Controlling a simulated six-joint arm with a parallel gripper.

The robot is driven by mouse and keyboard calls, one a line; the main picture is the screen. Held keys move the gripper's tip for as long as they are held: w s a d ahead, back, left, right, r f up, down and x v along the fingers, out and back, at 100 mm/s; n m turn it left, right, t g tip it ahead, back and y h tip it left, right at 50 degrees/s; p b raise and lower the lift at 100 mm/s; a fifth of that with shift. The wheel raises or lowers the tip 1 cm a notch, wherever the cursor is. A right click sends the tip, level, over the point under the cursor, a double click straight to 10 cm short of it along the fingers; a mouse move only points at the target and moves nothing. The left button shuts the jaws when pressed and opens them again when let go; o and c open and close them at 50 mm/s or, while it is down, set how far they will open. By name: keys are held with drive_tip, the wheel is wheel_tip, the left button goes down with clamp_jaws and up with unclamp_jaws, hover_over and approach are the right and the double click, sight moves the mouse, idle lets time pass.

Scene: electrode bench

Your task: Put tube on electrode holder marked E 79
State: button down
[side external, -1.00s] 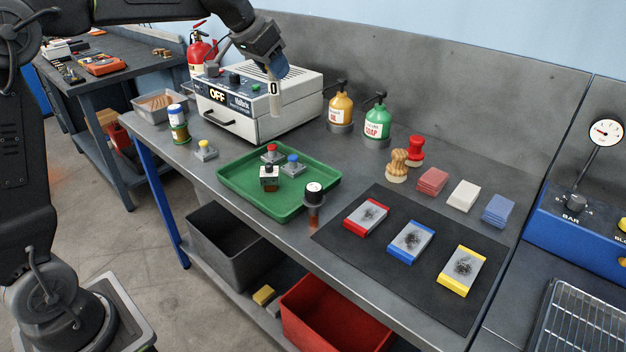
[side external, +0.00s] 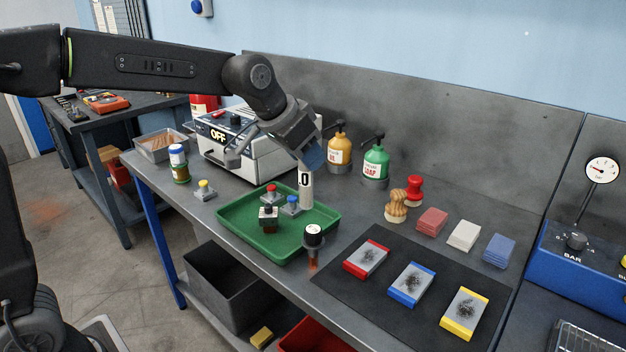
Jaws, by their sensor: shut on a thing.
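My gripper (side external: 312,158) is shut on a white tube (side external: 306,188) with a dark "0" mark. The tube hangs nearly upright over the back right of the green tray (side external: 323,221); whether its lower end touches anything is unclear. In and at the tray are small grey pieces with a red knob (side external: 270,190), a blue knob (side external: 291,202) and a dark top (side external: 268,212). No marking E 79 is readable.
Behind the tray stand a white box showing OFF (side external: 222,148), a yellow bottle (side external: 340,149) and a green soap bottle (side external: 376,163). A black mat (side external: 400,325) with red, blue and yellow blocks lies to the right. A blue-lidded jar (side external: 178,163) stands left.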

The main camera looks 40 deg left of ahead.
drive_tip(key=shift+w+d+f, duration=0.1)
drive_tip(key=shift+d+f, duration=0.1)
drive_tip(key=shift+f, duration=0.6)
drive_tip(key=shift+w+d+f, duration=0.1)
drive_tip(key=shift+d+f, duration=0.15)
drive_tip(key=shift+f, duration=0.55)
drive_tip(key=shift+w+d+f, duration=0.1)
drive_tip(key=shift+d+f, duration=0.1)
drive_tip(key=shift+f, duration=0.6)
drive_tip(key=shift+f, duration=0.2)
drive_tip(key=c, duration=0.7)
unclamp_jaws()
drive_tip(key=shift+c, duration=0.2)
approach(307, 172)
